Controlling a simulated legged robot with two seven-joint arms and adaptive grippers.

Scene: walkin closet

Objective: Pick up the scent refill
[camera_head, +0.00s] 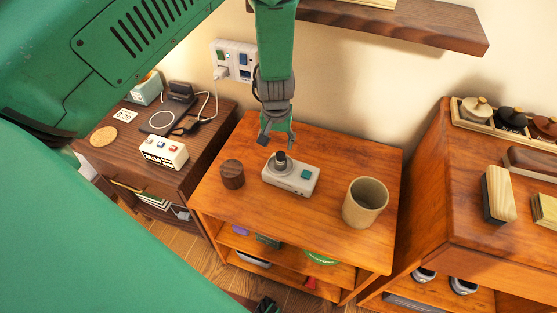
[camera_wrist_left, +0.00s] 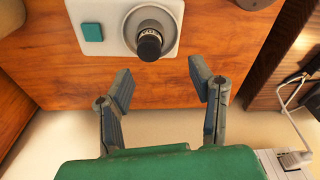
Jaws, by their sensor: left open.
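The scent refill appears to be the small black ribbed cylinder (camera_head: 281,158) standing in the round socket of a pale box-shaped device (camera_head: 301,184) with a teal button, on the middle orange wood cabinet. In the left wrist view the refill (camera_wrist_left: 149,45) shows with a printed label band, on the device (camera_wrist_left: 110,38) at the top. My left gripper (camera_head: 276,141) hangs just above and behind the refill. Its fingers (camera_wrist_left: 160,78) are apart with nothing between them, and the refill lies beyond the fingertips. My right gripper is not seen.
On the same cabinet (camera_head: 327,145), a dark brown round pot (camera_head: 232,174) stands left of the device and a beige cup (camera_head: 365,202) stands right. A wall shelf (camera_head: 400,22) juts out above. A wall outlet (camera_head: 235,60) is behind the gripper, to the left.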

